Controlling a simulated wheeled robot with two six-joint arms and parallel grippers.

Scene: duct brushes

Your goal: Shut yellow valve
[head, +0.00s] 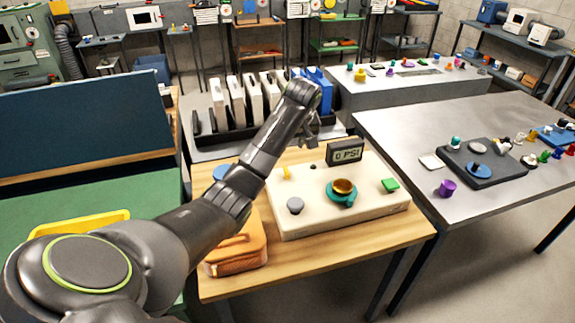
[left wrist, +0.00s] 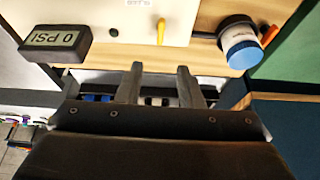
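The yellow valve (head: 285,173) is a small lever at the back left of the cream panel (head: 330,213). In the left wrist view the yellow valve (left wrist: 161,33) stands out from the panel near its edge. My left gripper (head: 309,140) hangs above the back edge of the panel, apart from the valve. In the left wrist view its two fingers (left wrist: 160,85) are spread with nothing between them. A display (head: 346,153) on the panel reads 0 PSI. My right gripper is not in view.
The panel also carries a teal and gold valve (head: 343,191), a grey knob (head: 295,205) and a green button (head: 390,185). A blue-topped cylinder (left wrist: 241,47) stands beside it. An orange case (head: 238,250) lies at the wooden table's front left. Binders (head: 250,97) stand behind.

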